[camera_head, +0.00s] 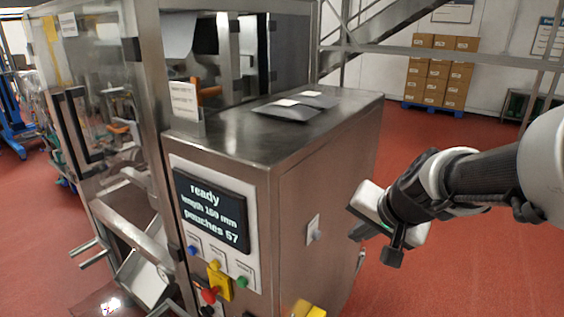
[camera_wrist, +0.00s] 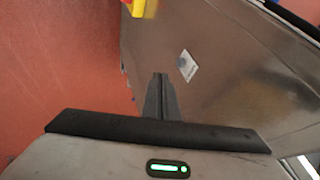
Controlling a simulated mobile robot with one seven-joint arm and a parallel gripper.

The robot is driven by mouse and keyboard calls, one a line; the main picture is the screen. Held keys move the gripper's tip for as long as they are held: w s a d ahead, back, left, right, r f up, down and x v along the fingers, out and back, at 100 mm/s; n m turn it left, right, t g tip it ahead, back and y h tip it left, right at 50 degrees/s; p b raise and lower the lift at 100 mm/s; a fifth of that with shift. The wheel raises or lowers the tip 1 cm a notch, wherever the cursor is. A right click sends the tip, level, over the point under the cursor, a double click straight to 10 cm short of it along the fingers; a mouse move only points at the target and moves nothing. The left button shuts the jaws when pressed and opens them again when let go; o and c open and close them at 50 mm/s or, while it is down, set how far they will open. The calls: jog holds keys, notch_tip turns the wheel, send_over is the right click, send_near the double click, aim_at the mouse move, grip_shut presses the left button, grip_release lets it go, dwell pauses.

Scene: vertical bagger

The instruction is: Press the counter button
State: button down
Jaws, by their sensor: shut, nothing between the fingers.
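A small pale plate (camera_head: 313,230) with a round grey-blue button (camera_head: 317,236) is on the side wall of the steel machine. The plate (camera_wrist: 190,67) and its button (camera_wrist: 182,62) also show in the wrist view, beyond my fingertips and a little to the right. I cannot read the plate's label. The front panel has a blue button (camera_head: 193,251), a yellow one (camera_head: 215,265) and a green one (camera_head: 242,282), with labels too small to read. My gripper (camera_head: 356,234) is shut and empty, right of the side plate and apart from it; its fingers (camera_wrist: 160,77) are together.
A yellow part (camera_head: 308,309) juts out at the machine's lower front corner. Dark pouches (camera_head: 285,110) lie on top. Red floor right of the machine is open.

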aim_at(317, 235)
jog(key=w+a+f+b, duration=0.1)
jog(key=w+a+f, duration=0.3)
jog(key=w+f, duration=0.4)
jog(key=shift+w+a+b, duration=0.2)
jog(key=shift+a+b, duration=0.1)
jog(key=shift+b, duration=0.05)
dwell(0.3)
